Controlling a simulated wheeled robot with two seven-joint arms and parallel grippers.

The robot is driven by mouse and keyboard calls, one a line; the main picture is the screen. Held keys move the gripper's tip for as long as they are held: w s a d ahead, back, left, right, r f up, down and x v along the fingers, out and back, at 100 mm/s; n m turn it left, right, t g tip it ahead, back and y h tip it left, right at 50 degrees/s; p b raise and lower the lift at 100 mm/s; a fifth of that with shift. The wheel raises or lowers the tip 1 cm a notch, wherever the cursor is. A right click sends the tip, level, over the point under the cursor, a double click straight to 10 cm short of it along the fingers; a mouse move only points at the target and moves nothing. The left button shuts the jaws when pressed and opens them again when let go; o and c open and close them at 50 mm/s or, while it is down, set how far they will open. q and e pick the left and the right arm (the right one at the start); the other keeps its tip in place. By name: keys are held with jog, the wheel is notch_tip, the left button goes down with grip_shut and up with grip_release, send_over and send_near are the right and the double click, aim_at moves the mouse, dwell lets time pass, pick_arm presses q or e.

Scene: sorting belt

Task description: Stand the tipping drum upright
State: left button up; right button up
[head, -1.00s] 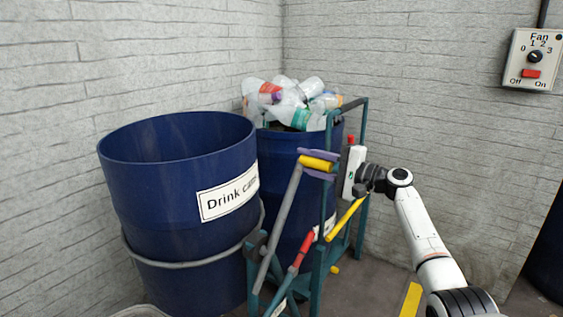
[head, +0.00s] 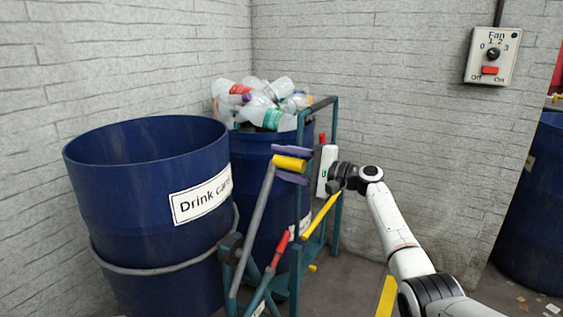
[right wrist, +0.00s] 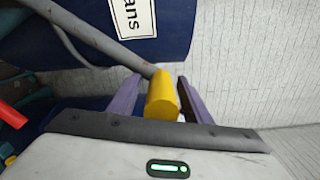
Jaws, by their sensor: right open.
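The blue drum labelled "Drink cans" (head: 130,170) stands at the left in the head view, its open mouth up. A grey hoop (head: 165,263) runs round it and meets a teal frame (head: 334,190). I cannot tell how far the drum leans. A grey lever (head: 252,225) rises from the pivot and ends in a yellow grip (head: 289,162). My right gripper (head: 290,164) has its purple fingers on either side of this grip, open. The right wrist view shows the yellow grip (right wrist: 162,97) between the fingers, and part of the drum's label (right wrist: 133,14). My left gripper is not in view.
A second blue drum (head: 255,185) heaped with plastic bottles (head: 262,100) stands behind the frame. A red-handled lever (head: 281,250) and a yellow bar (head: 321,216) are close below my right gripper. A fan switch box (head: 492,55) hangs on the wall. Another blue drum (head: 535,215) stands far right.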

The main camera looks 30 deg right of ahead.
jog(key=v, duration=1)
jog(key=shift+s, duration=0.2)
